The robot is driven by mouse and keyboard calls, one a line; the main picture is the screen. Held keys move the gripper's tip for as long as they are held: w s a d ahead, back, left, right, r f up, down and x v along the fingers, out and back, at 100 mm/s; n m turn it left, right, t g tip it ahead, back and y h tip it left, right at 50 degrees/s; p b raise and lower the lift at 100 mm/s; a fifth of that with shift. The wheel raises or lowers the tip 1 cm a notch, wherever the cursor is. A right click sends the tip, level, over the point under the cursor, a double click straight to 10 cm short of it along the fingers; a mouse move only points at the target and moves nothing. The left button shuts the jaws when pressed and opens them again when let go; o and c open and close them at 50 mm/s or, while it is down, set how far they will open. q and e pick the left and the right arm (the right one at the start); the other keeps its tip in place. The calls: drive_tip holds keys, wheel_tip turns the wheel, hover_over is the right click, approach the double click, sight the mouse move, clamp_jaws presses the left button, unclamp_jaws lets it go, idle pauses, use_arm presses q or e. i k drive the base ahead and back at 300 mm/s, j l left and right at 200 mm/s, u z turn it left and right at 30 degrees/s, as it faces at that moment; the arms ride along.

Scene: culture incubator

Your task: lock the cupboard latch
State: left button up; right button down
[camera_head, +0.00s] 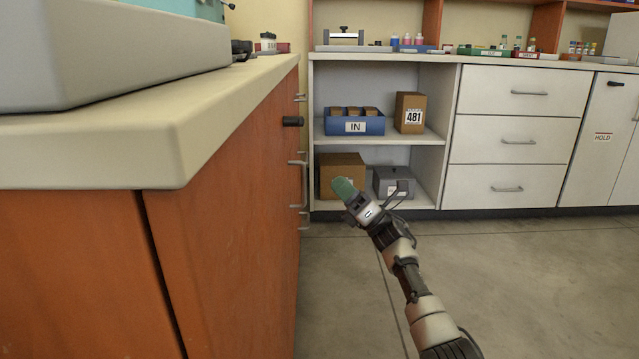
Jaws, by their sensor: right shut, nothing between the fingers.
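A small black latch (292,121) sticks out from the orange cupboard (235,215) on the left, just under the worktop edge. It is seen nearly edge-on, so I cannot tell its turn position. A second dark latch-like piece (615,83) sits high on the white cupboard door (605,140) at the far right, above a "HOLD" label. My right gripper (345,189) is shut and empty, with green fingertips. In the picture it is below and right of the near latch, apart from it. My left gripper is out of view.
Metal bar handles (303,184) stand out from the orange cupboard's front. Open shelves behind hold a blue "IN" bin (354,124), cardboard boxes (409,112) and a grey box (394,182). White drawers (515,143) are to their right. The floor (500,280) is clear.

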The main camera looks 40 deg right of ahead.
sight(293, 121)
drive_tip(key=k, duration=1)
